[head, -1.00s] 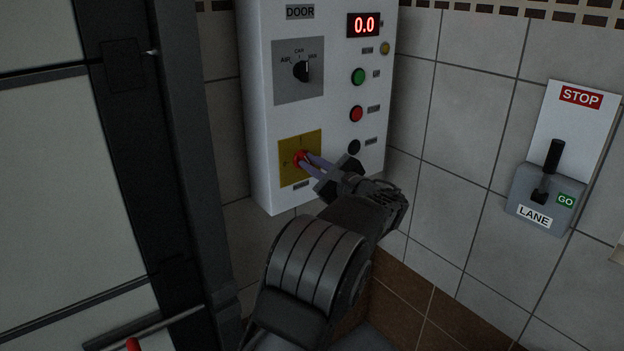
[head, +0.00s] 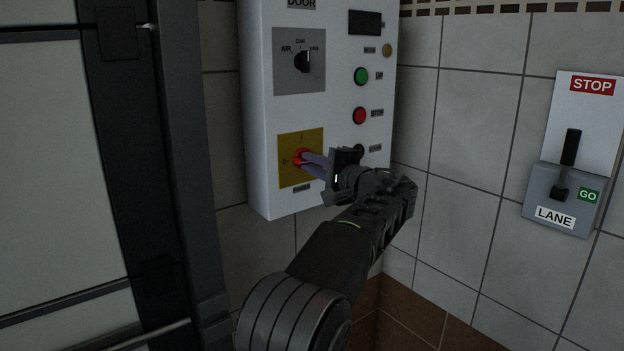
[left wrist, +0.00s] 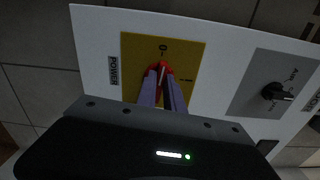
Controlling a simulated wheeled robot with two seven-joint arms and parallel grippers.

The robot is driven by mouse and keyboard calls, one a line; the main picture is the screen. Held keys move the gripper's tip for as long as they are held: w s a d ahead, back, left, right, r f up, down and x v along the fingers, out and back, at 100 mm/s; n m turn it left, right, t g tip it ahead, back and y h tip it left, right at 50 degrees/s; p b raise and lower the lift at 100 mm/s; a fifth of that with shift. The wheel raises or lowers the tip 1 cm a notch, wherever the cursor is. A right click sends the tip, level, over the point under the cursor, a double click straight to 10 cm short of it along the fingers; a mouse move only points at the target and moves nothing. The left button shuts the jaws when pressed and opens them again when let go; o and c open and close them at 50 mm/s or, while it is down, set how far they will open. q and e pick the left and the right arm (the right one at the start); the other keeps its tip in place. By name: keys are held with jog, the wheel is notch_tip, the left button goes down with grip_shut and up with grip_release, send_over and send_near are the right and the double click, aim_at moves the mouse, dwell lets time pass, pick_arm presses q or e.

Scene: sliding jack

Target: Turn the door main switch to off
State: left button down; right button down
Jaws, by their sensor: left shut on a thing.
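The door main switch (head: 299,156) is a red rotary handle on a yellow plate (head: 290,177), low on the white DOOR box. The plate bears a 0 mark at its left and an I mark above the handle. In the left wrist view the red handle (left wrist: 158,69) lies between my fingers, below the 0 mark, and seems to point toward it. My left gripper (head: 307,161) is shut on the handle, its pale purple fingers on either side. The fingers hide part of the handle. The display (head: 365,22) on the box is dark. My right gripper is not in view.
The box also carries a black selector (head: 303,62), a green button (head: 361,76), a red button (head: 359,116) and a black button beside my gripper. A LANE lever unit (head: 562,195) hangs on the tiled wall at right. A dark door frame stands at left.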

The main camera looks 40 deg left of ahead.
pick_arm(q)
jog(key=shift+f+n+b, duration=0.15)
jog(key=shift+n+b, duration=0.45)
jog(key=shift+n, duration=0.1)
jog(key=c, duration=1.5)
grip_release()
jog(key=shift+o, duration=0.2)
jog(key=v, duration=0.7)
jog(key=shift+d+b, duration=0.4)
jog(key=shift+b, duration=0.05)
